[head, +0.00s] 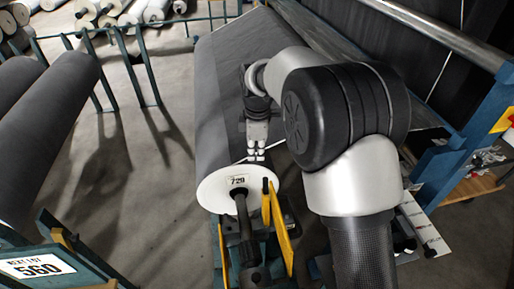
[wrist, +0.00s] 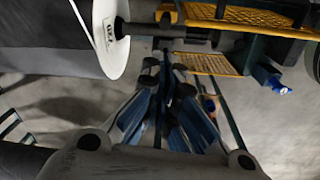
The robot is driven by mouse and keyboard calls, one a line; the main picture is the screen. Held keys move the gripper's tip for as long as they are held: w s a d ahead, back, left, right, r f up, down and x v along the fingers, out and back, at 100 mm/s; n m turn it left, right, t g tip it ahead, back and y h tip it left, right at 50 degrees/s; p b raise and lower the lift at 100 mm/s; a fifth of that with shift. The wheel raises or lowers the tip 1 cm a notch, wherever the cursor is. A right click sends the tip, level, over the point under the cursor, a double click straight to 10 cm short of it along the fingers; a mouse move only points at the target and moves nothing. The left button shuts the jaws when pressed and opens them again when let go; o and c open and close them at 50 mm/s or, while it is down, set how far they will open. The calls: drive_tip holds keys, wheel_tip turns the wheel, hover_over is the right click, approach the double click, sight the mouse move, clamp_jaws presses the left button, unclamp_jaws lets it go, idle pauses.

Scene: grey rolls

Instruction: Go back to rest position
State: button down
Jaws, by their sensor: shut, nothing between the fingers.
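My gripper (head: 257,157) is shut and empty, in front of the large dark grey roll (head: 218,95) and just above and behind its white end disc (head: 225,190) as the head view shows it. The disc carries a label reading 720, and a dark shaft (head: 245,215) sticks out of it. In the wrist view my gripper (wrist: 166,75) points toward the shaft (wrist: 165,30), with the white disc (wrist: 110,38) at upper left. I cannot tell the gap between fingers and shaft. My arm hides part of the roll's right side.
Yellow guards (head: 278,225) stand beside the shaft. Another grey roll (head: 45,125) lies at left, with a sign reading 560 (head: 38,267) below it. A blue post (head: 455,135) and a metal rail (head: 445,35) are at right. Bare floor (head: 140,200) lies between the rolls.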

drive_tip(key=s+d+r+m+t, duration=0.2)
drive_tip(key=s+d+r+m, duration=0.7)
drive_tip(key=s+d+r, duration=0.45)
drive_tip(key=s+d+m+t, duration=0.1)
drive_tip(key=s+d+m, duration=0.1)
drive_tip(key=s+m, duration=0.3)
drive_tip(key=s+d+m, duration=0.2)
drive_tip(key=s+m, duration=0.2)
drive_tip(key=s, duration=1)
drive_tip(key=shift+f+m+t, duration=0.4)
drive_tip(key=shift+f, duration=0.05)
